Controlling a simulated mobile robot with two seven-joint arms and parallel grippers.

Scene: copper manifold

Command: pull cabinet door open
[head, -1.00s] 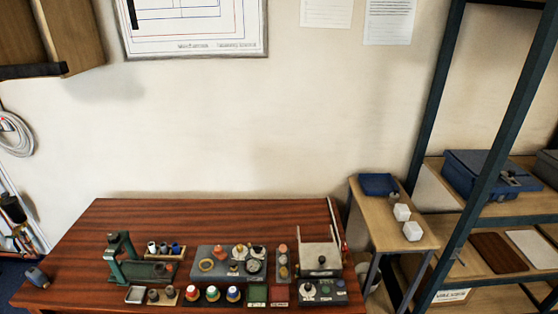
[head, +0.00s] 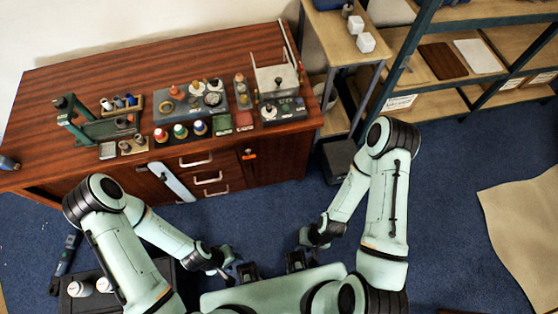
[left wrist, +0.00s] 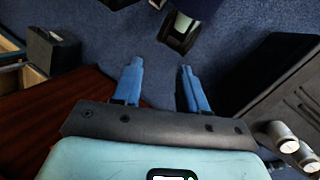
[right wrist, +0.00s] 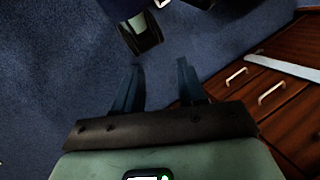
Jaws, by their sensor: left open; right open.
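A dark red-brown wooden cabinet (head: 190,140) stands in the upper left of the head view, seen from above. Its front has a column of drawers with pale bar handles (head: 209,178). Right of the drawers is a plain door panel (head: 272,162) with a small dark fitting and an orange tag (head: 249,155) near its left edge; it looks closed. My left gripper (left wrist: 163,85) is open and empty over blue carpet. My right gripper (right wrist: 158,82) is open and empty; drawer handles (right wrist: 236,76) show to its right. Both grippers are apart from the cabinet.
Tools, colored bottles and a green press (head: 72,122) crowd the cabinet top. A pale bar (head: 172,182) lies across the front left of the drawers. A small table (head: 345,50) and shelving (head: 440,60) stand right. Blue carpet (head: 300,205) is clear before the door.

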